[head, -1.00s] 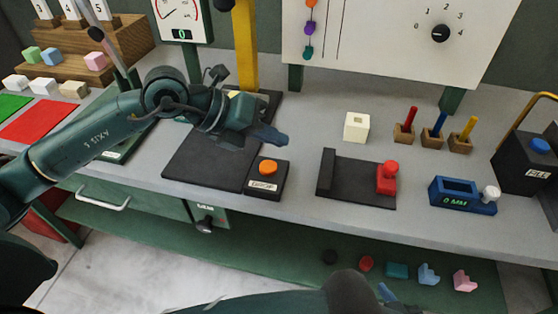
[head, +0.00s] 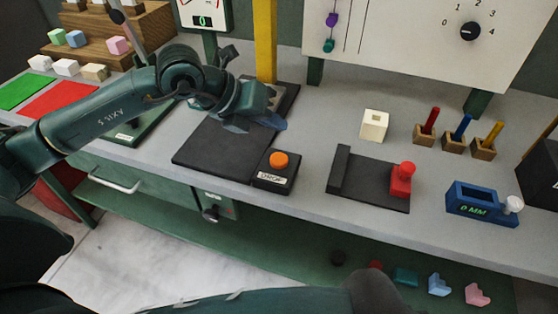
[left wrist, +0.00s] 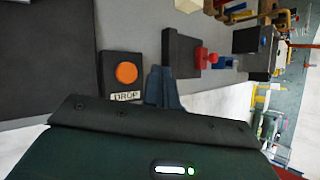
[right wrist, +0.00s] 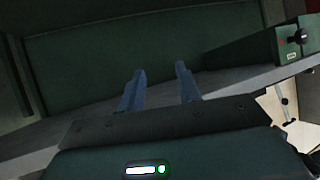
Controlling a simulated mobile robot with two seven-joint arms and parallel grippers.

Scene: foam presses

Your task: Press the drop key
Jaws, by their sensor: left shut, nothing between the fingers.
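The drop key is an orange round button (head: 278,160) on a black box labelled DROP (head: 274,180), at the bench's front edge beside a black plate. It also shows in the left wrist view (left wrist: 126,73). My left gripper (head: 278,123) is shut and empty, behind and above the key in the head view. In the left wrist view its closed fingers (left wrist: 162,86) appear just right of the key box, apart from the button. My right gripper (right wrist: 160,82) is open and empty, in front of a green panel in the right wrist view.
A yellow post (head: 265,45) rises behind the black plate (head: 212,150). To the right are a black fixture with a red knob (head: 402,178), a cream block (head: 374,125) and a blue gauge (head: 480,203). Bare grey bench lies between the key and the fixture.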

